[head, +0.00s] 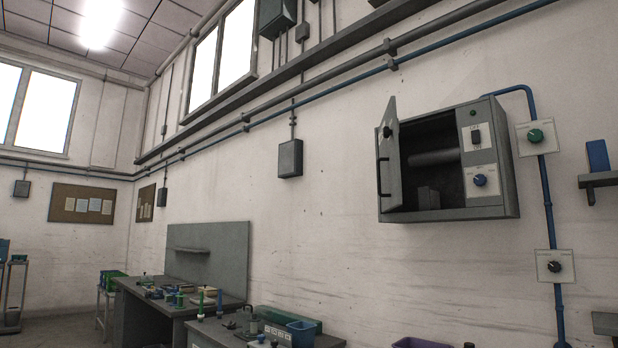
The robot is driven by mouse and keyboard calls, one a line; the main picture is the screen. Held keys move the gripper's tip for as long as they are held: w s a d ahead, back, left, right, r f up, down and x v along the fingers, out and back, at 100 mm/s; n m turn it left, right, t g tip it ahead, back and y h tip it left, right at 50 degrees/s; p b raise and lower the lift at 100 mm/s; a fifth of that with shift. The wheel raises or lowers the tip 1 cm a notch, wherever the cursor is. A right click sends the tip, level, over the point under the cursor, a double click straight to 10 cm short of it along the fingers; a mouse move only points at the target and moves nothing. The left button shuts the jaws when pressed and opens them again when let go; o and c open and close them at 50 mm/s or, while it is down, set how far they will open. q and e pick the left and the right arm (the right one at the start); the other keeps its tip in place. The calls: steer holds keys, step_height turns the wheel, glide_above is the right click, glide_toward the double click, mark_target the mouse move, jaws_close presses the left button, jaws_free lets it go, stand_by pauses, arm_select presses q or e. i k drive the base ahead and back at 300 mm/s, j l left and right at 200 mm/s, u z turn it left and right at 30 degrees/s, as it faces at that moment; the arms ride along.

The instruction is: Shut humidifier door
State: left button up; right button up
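The humidifier (492,212) is a grey box fixed high on the wall, right of centre. Its door (391,160) is hinged at the left side and stands open, swung out from the box. A dark handle shows on the door. Inside, a grey cylinder (436,157) and a small block (428,198) can be seen in the dark compartment. The front panel at the right has a blue knob (480,180) and a dark switch (475,137). Neither of my grippers is in view.
A blue pipe (547,200) runs down beside the humidifier, with a green-knob plate (536,136) and a black-knob plate (554,266). A shelf (600,179) is at the right edge. Workbenches (208,334) with tools stand below left.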

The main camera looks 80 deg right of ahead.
mark_target(388, 161)
steer(key=z, duration=0.9)
steer(key=i+j+z, duration=0.1)
steer(key=z, duration=1.25)
steer(key=j+z, duration=0.1)
steer(key=z, duration=0.85)
